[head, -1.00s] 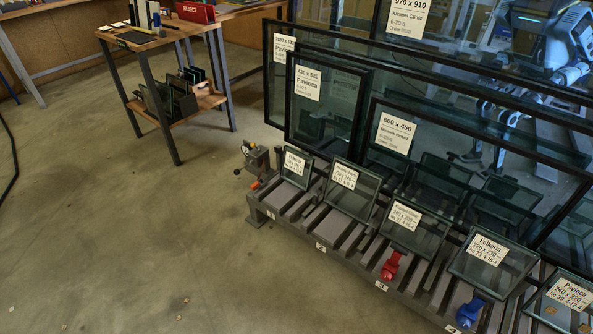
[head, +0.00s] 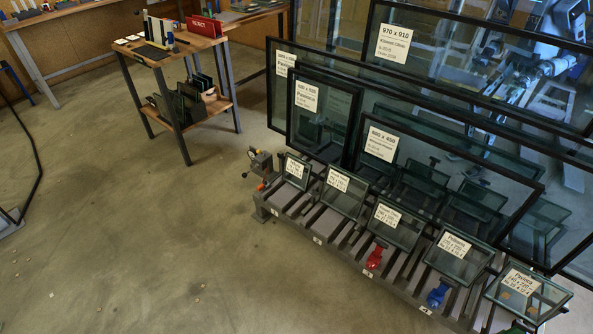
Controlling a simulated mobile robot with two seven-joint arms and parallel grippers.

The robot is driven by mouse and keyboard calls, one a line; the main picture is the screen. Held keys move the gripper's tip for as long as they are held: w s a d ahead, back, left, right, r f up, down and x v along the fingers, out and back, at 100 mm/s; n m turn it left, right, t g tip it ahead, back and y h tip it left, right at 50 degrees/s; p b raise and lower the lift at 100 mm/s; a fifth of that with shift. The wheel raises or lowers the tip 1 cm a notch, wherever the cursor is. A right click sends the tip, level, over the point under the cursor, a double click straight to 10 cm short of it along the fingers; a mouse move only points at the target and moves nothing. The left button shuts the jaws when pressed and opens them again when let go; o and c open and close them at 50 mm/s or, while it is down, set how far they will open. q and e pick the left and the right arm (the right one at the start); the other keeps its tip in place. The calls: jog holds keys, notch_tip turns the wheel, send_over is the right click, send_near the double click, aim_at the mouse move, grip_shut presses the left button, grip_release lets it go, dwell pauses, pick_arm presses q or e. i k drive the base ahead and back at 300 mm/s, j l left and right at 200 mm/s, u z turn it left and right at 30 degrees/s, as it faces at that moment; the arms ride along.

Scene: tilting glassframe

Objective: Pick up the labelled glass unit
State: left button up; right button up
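Several small labelled glass units lean in a row on a slotted grey rack (head: 345,254). From left to right they are a small unit (head: 304,174), a second unit (head: 351,203), a third unit (head: 411,234), a fourth unit (head: 473,266) and a fifth unit (head: 543,304). Each carries a white label in its upper left; most of the print is too small to read. A red clamp (head: 375,258) sits below the third unit and a blue clamp (head: 437,294) below the fourth. Neither of my grippers is in view.
Large framed panes stand behind the row, including a 970 x 910 pane (head: 470,60) and a narrower pane (head: 322,130). A small two-level table (head: 150,58) stands at the back left. The concrete floor (head: 130,240) left of the rack is open.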

aim_at(296, 172)
jog(key=i+z, duration=0.1)
jog(key=z, duration=0.5)
jog(key=i+j+z, duration=0.65)
jog(key=i+j, duration=0.35)
jog(key=i+j+z, duration=0.1)
jog(key=i+j, duration=0.25)
jog(key=j, duration=0.15)
jog(key=i+j+z, duration=0.1)
jog(key=i+j, duration=0.2)
jog(key=j, duration=0.15)
jog(key=i+j, duration=0.35)
jog(key=j+z, duration=0.05)
jog(key=j, duration=0.05)
